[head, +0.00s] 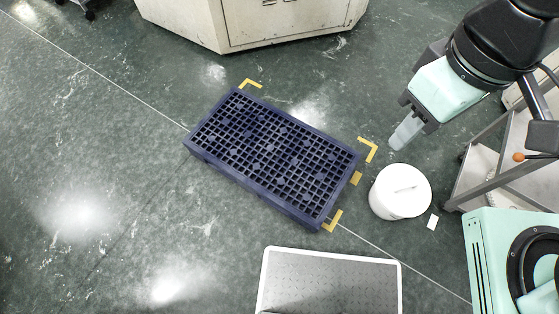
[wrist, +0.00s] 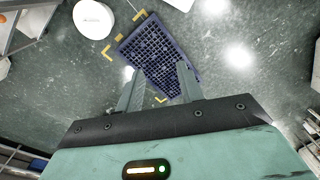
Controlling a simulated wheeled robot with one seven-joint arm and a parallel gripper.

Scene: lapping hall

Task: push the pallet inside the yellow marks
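The pallet (head: 272,152) is a dark blue grid slab lying flat on the green floor in the head view. Yellow corner marks show by its top corner (head: 250,84), off its right end (head: 369,149) and by its lower right corner (head: 333,220). A floor gap shows between the right corner mark and the pallet, and its left end reaches outward; no fourth corner mark is visible. My gripper (head: 405,132) is above the floor, right of the pallet and apart from it. In the wrist view, my gripper (wrist: 159,77) has its fingers spread and empty, with the pallet (wrist: 158,48) beyond.
A white round bin (head: 400,192) stands right of the marks, with a small yellow square (head: 356,178) between it and the pallet. A grey machine base (head: 255,22) stands behind, a metal cart (head: 490,165) at right. Floor left of the pallet is clear.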

